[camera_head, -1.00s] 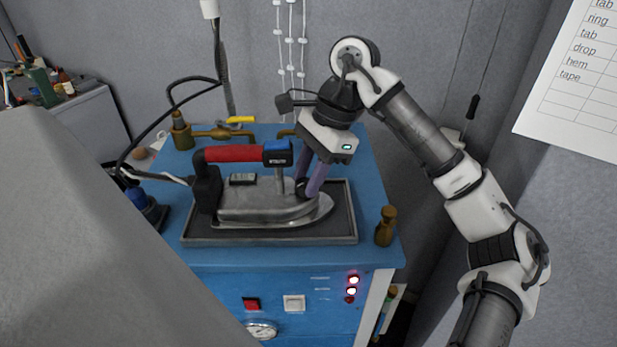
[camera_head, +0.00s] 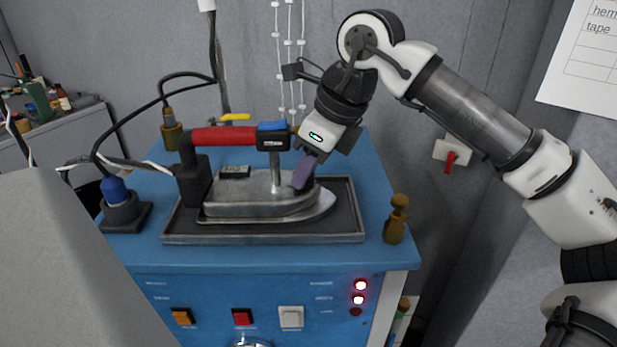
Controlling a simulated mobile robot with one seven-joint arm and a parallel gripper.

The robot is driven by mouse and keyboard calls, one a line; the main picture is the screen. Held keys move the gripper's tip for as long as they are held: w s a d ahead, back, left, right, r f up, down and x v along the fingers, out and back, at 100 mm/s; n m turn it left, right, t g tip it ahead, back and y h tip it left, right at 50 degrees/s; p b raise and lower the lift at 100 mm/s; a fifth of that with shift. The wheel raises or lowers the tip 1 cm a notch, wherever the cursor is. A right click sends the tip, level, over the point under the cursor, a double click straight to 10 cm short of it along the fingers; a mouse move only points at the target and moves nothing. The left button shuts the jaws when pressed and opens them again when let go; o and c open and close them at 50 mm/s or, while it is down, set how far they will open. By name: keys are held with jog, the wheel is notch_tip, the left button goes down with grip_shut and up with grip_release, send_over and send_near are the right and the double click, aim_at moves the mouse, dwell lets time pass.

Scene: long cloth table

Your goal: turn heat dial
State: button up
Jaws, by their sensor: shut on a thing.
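A steam iron (camera_head: 262,205) with a silver body, a red handle with a blue-and-black front end, and a thin post lies flat on a dark tray (camera_head: 345,225). The tray sits on a blue cabinet (camera_head: 290,257). My gripper (camera_head: 299,184) reaches down from the upper right beside the post, its purple fingers at the iron's top near the nose. The fingers are seen nearly edge-on and are shut on the heat dial, which they hide in this view.
A brown bottle-shaped fitting (camera_head: 396,218) stands right of the tray. A blue-capped fitting (camera_head: 118,203) with hoses stands at the left. A brass valve (camera_head: 172,130) is behind. A grey surface (camera_head: 50,270) blocks the lower left. Red lamps and buttons line the cabinet front.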

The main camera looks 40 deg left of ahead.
jog(key=m+t+b, duration=0.1)
jog(key=m, duration=0.1)
jog(key=m+t+b, duration=0.1)
jog(key=m+b, duration=0.1)
jog(key=m, duration=0.1)
jog(key=shift+s, duration=0.2)
jog(key=shift+m, duration=0.3)
jog(key=o, duration=1)
jog(key=v, duration=1.4)
jog(key=shift+d+f, duration=0.1)
jog(key=shift+s, duration=0.1)
